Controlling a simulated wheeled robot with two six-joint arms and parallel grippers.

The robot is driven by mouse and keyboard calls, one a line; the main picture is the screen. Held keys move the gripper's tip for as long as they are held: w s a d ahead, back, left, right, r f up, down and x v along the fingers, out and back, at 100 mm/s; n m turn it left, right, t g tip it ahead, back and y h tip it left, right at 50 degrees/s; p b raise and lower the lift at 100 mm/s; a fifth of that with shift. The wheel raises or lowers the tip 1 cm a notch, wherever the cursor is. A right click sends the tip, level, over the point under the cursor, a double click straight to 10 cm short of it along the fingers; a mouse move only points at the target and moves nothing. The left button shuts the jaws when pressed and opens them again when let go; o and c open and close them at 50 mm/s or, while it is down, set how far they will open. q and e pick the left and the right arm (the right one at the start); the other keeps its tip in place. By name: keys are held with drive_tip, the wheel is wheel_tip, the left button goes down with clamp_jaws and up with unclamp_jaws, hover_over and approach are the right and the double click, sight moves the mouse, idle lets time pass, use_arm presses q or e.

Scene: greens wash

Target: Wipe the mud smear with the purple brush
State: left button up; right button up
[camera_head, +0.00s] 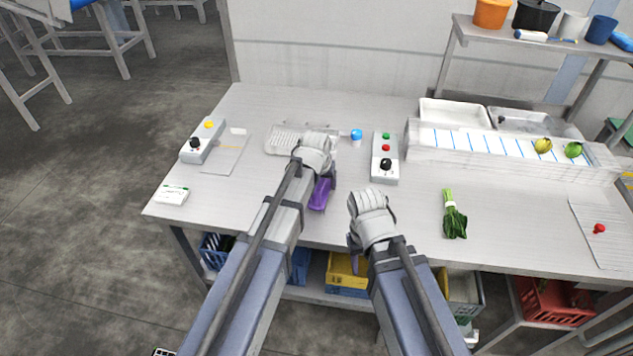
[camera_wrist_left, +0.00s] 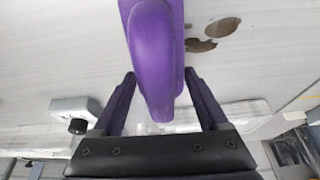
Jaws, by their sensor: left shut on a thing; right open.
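The purple brush (camera_head: 320,194) is in my left gripper (camera_head: 328,178), over the middle of the table. In the left wrist view the purple brush (camera_wrist_left: 152,55) sits between the two dark fingers of my left gripper (camera_wrist_left: 160,85), which is shut on it. The brown mud smear (camera_wrist_left: 212,36) shows as several patches on the pale table, just right of the brush in that view. I cannot tell whether the brush touches the table. The smear is not visible in the head view. My right gripper (camera_head: 355,258) is open near the table's front edge, its fingers mostly hidden.
A button box (camera_head: 385,158) stands right of the brush, with a blue-topped item (camera_head: 356,136) nearby. A bunch of greens (camera_head: 453,215) lies farther right. A clear tray (camera_head: 285,140) is behind my left wrist. Another switch box (camera_head: 203,141) stands left.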

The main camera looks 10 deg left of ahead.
use_arm(q)
drive_tip(key=shift+f, duration=0.2)
drive_tip(key=shift+s+r, duration=0.1)
drive_tip(key=shift+a, duration=0.15)
drive_tip(key=shift+a, duration=1.9)
drive_tip(key=shift+a, duration=0.1)
drive_tip(key=shift+w+a, duration=0.2)
drive_tip(key=shift+a, duration=1.7)
drive_tip(key=shift+w+a, duration=0.15)
drive_tip(key=shift+a, duration=1.9)
